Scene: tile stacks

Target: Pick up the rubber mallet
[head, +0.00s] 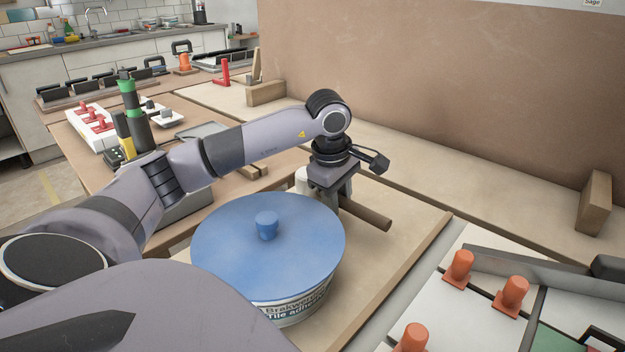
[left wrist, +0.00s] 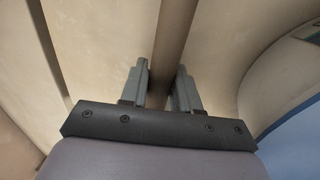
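The rubber mallet shows as a brown round handle (head: 367,213) lying low over the board, just behind the blue-lidded bucket. A pale rounded piece (head: 302,180) beside my gripper may be its head; it is mostly hidden. My left gripper (head: 345,198) points down at the handle. In the left wrist view the handle (left wrist: 176,35) runs between the two fingers (left wrist: 163,78), with little or no gap at either side. I cannot tell whether the fingers press on it. My right gripper is not in view.
A bucket of tile adhesive with a blue lid (head: 290,258) stands close in front of my left gripper. White tiles with orange knobs (head: 459,269) lie at right. A wooden block (head: 594,203) stands near the back wall. The board right of the handle is clear.

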